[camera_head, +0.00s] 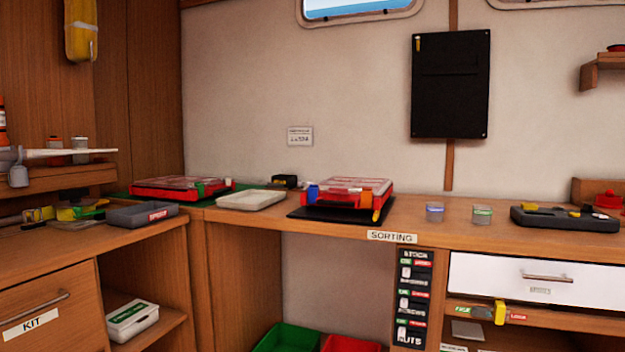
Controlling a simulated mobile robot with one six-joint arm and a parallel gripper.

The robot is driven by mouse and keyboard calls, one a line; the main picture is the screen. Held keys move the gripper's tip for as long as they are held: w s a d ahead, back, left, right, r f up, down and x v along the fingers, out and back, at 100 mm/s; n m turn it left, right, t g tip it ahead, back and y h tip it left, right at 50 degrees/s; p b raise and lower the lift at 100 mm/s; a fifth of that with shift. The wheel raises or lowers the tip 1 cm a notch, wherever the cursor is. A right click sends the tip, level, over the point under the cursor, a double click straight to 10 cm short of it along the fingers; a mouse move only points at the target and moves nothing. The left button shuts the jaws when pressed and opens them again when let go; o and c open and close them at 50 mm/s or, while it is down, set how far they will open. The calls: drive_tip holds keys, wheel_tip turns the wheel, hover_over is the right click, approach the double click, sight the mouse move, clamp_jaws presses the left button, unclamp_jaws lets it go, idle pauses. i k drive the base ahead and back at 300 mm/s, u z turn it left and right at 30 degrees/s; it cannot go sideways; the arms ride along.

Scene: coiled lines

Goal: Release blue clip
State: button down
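A small blue clip (313,192) sits at the front left corner of a red organizer case (345,201) with a clear lid. Whether the clip is latched or loose is too small to tell. A yellow-orange clip (377,207) shows at the case's front right. The lid looks down. The case rests on a black mat (300,213) on the wooden counter, above the SORTING label (391,237). My gripper is not in view.
A white tray (251,200) lies left of the case, with another red case (181,187) beyond it. Two small jars (435,212) (482,214) and a dark tool tray (565,218) stand to the right. The counter's front edge by the case is clear.

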sight(312, 190)
drive_tip(key=z, duration=0.1)
drive_tip(key=i, duration=0.9)
drive_tip(key=u, duration=0.05)
